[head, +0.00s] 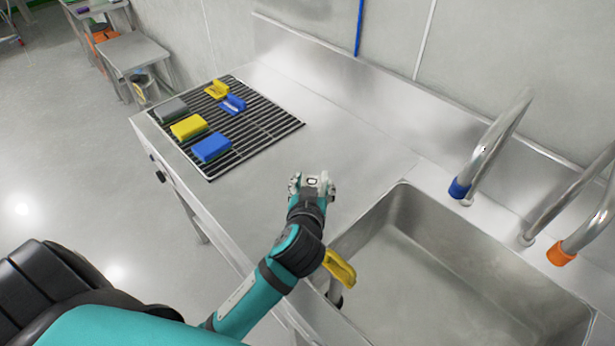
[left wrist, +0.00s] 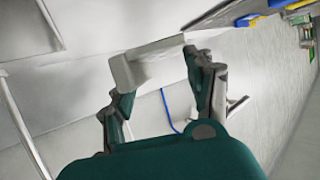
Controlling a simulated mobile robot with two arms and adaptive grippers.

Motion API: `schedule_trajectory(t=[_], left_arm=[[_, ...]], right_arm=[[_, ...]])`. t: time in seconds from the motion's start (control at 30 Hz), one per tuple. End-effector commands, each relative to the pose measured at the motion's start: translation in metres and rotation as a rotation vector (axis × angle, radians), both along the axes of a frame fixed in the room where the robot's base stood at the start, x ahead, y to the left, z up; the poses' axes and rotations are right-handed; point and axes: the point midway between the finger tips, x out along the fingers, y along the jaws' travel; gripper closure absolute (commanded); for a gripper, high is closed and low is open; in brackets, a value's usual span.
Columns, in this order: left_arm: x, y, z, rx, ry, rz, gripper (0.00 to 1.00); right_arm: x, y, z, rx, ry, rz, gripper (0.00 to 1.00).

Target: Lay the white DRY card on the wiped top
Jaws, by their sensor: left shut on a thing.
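My left gripper (head: 312,184) is above the bare steel top (head: 340,135), between the drying rack and the sink. It is shut on a small whitish piece, which I take for the white DRY card (head: 321,183). In the left wrist view the pale card (left wrist: 150,58) sits between the two fingertips of my left gripper (left wrist: 155,70). Its lettering cannot be read there. I cannot tell how far the card is above the top. My right gripper is not in view.
A black wire rack (head: 270,128) at the left holds blue, yellow and grey pieces. The sink (head: 430,270) with metal taps (head: 495,140) lies to the right. A yellow handle-like thing (head: 339,268) is beside my left arm at the sink's front edge. The back wall rises behind.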

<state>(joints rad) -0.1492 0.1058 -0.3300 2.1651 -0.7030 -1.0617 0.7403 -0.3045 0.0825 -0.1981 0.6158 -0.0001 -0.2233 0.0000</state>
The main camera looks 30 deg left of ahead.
Motion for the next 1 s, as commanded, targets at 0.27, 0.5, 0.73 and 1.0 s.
schedule_trajectory(t=[0.27,0.5,0.73,1.0], left_arm=[[0.021,0.016,-0.019,0.008,-0.001,0.283,0.67],[0.035,0.035,-0.004,0.003,-0.005,0.670,0.67],[0.035,0.040,0.009,0.005,0.002,0.886,0.67],[0.034,0.041,-0.034,0.009,0.004,0.905,0.67]], right_arm=[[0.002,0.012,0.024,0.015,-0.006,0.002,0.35],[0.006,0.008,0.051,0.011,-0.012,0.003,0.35],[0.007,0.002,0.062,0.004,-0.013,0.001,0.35],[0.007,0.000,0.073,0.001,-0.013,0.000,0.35]])
